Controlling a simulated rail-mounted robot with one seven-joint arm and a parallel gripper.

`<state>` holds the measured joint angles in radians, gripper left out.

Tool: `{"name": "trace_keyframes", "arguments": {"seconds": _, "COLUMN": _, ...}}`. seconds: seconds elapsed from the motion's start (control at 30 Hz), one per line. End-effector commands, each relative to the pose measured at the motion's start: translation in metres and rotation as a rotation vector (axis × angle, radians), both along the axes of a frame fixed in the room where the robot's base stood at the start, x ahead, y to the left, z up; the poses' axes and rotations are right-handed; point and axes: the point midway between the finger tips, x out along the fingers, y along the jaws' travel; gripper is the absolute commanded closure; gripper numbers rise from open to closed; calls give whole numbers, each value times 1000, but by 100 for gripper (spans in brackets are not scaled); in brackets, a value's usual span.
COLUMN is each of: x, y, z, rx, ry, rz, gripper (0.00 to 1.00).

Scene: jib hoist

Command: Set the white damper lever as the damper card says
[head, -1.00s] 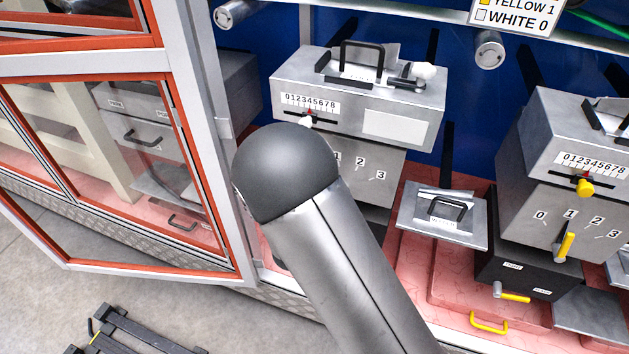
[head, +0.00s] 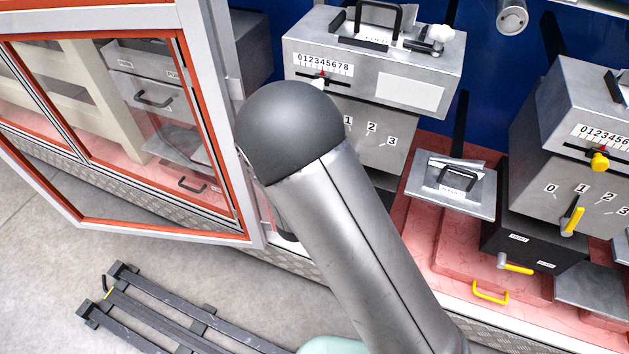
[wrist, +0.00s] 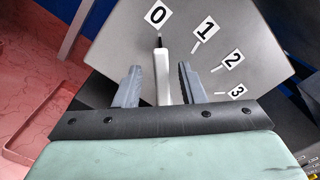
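In the wrist view, the white damper lever (wrist: 164,76) stands at the 0 mark (wrist: 157,15) of its dial, its tip close under the 0 tick. My gripper (wrist: 160,84) is open, one finger on each side of the lever, with a gap visible on both sides. The marks 1, 2 and 3 lie to the right. In the head view, the grey box with the white lever's dial (head: 383,155) is partly covered by my arm, which hides the lever, the 0 mark and my gripper. The damper card is outside the current views.
The yellow lever (head: 573,221) on the right-hand box sits near its 1 mark. A white slider knob (head: 318,84) is on the scale above the white dial. An open red-framed glass door (head: 247,190) stands left of my arm. A dark rack (head: 165,318) lies on the floor.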

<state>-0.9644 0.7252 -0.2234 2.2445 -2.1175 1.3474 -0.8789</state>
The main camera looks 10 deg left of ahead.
Motion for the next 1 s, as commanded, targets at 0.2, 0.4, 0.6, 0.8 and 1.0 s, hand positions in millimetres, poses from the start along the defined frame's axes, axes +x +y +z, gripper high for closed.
{"name": "trace_keyframes", "arguments": {"seconds": 0.2, "x": -53, "y": 12, "z": 1, "rx": -2, "ry": 2, "rz": 4, "gripper": 64}}
{"name": "trace_keyframes", "arguments": {"seconds": 0.4, "x": -100, "y": 21, "z": 1, "rx": -3, "ry": 2, "rz": 6, "gripper": 64}}
{"name": "trace_keyframes", "arguments": {"seconds": 0.6, "x": -134, "y": 28, "z": 0, "rx": -3, "ry": 1, "rz": 3, "gripper": 64}}
{"name": "trace_keyframes", "arguments": {"seconds": 0.8, "x": -148, "y": 30, "z": 0, "rx": -2, "ry": 0, "rz": 0, "gripper": 64}}
{"name": "trace_keyframes", "arguments": {"seconds": 1.0, "x": -149, "y": 31, "z": 0, "rx": -2, "ry": 0, "rz": 0, "gripper": 64}}
